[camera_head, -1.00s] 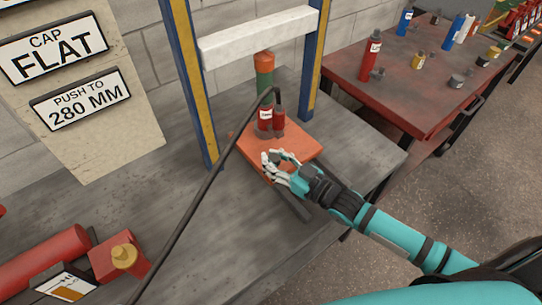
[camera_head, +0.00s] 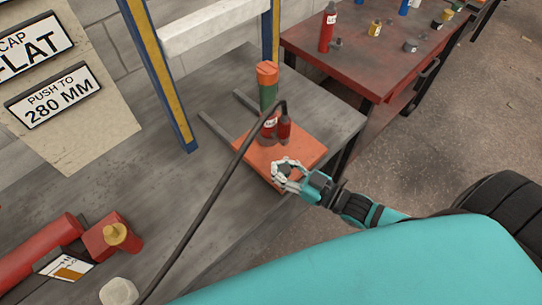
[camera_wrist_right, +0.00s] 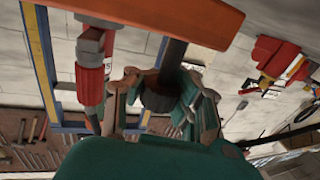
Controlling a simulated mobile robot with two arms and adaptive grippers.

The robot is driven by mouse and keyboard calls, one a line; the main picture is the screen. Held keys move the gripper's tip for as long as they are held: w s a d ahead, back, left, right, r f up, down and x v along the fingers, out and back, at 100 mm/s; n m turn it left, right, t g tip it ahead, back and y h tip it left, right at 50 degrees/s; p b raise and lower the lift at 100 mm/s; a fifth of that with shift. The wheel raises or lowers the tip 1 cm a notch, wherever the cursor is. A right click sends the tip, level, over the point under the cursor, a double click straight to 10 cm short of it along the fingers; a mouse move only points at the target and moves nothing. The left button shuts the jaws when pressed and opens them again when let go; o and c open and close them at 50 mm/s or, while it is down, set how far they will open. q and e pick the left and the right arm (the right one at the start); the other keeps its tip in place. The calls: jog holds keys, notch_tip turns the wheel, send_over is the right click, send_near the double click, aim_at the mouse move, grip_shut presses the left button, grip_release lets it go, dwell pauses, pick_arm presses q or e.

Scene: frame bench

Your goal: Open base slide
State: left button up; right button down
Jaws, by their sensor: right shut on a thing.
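The base slide is an orange plate (camera_head: 303,151) on dark rails (camera_head: 215,128). It sits out in front of the blue-and-yellow press frame (camera_head: 163,85), and bare rails show behind it. A red cylinder with a hose (camera_head: 284,128) and a green-and-orange column (camera_head: 267,84) stand on the plate. My right gripper (camera_head: 287,170) is at the plate's front edge. In the right wrist view my right gripper (camera_wrist_right: 160,85) is shut around a dark knob (camera_wrist_right: 158,99), with the orange plate (camera_wrist_right: 195,20) across the top. My left gripper is not in view.
The grey bench (camera_head: 225,215) has bare room left of the plate. A black hose (camera_head: 212,200) crosses it. A red table (camera_head: 345,60) with bottles stands at the back right. A sign board (camera_head: 85,135) is at left.

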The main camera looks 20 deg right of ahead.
jog(key=shift+s+d+f, duration=0.2)
dwell(0.4)
jog(key=c, duration=1.7)
grip_release()
jog(key=shift+s+d, duration=0.15)
jog(key=shift+s, duration=0.05)
jog(key=o, duration=0.5)
jog(key=shift+s+d+r, duration=0.15)
jog(key=shift+s+d, duration=0.2)
jog(key=shift+s, duration=0.1)
jog(key=shift+c, duration=0.2)
jog(key=shift+o, duration=1.2)
jog(key=shift+w+a, duration=0.25)
jog(key=v, duration=1.2)
